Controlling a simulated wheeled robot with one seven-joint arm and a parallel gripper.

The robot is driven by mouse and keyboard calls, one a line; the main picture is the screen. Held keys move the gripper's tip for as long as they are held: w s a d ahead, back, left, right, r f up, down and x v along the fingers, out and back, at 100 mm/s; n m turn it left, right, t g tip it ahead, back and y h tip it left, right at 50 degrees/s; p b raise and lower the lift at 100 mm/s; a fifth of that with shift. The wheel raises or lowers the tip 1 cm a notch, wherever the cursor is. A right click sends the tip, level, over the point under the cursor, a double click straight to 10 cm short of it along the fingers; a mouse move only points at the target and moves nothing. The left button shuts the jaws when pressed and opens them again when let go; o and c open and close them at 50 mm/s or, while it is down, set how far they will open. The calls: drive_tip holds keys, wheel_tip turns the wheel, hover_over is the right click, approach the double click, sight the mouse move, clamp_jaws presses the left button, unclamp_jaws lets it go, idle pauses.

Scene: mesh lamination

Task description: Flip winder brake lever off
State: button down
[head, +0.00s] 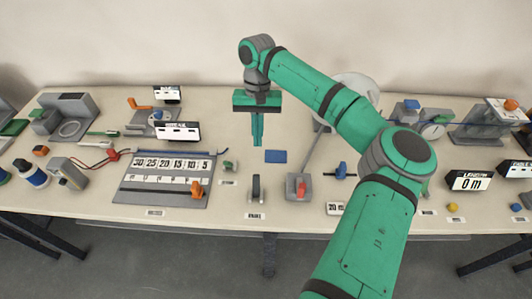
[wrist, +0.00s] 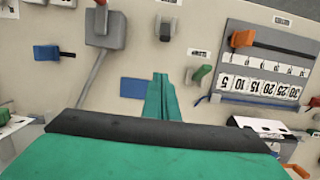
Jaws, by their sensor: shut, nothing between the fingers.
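My gripper (head: 257,142) is shut and empty, pointing down above the middle of the table; its closed green fingers also show in the wrist view (wrist: 160,78). Several small levers stand near it, and their labels are too small to read, so I cannot tell which is the winder brake lever. A black upright lever (head: 256,187) stands near the front edge, also in the wrist view (wrist: 165,29). To its right is a grey box with a red part (head: 301,186). A small green lever (head: 228,165) is at left, also in the wrist view (wrist: 202,74). The gripper touches none.
A grey slider board with numbers (head: 165,180) and an orange knob (head: 196,189) lies left. A blue pad (head: 276,156) lies flat near the gripper. A blue-handled lever (head: 341,171) and a length display (head: 469,181) stand right. A grey rod rises behind the red-marked box.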

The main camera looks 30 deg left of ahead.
sight(256, 186)
drive_tip(key=f, duration=0.3)
drive_tip(key=s+f, duration=0.1)
drive_tip(key=f, duration=0.2)
drive_tip(key=d+f, duration=0.1)
drive_tip(key=f, duration=0.3)
drive_tip(key=shift+s, duration=0.2)
drive_tip(key=shift+s+d+r, duration=0.65)
drive_tip(key=shift+s+r, duration=0.2)
drive_tip(key=shift+r, duration=0.05)
drive_tip(key=shift+s+d+r, duration=0.25)
drive_tip(key=shift+s+r, duration=0.05)
drive_tip(key=shift+s, duration=0.25)
drive_tip(key=shift+s+a, duration=0.1)
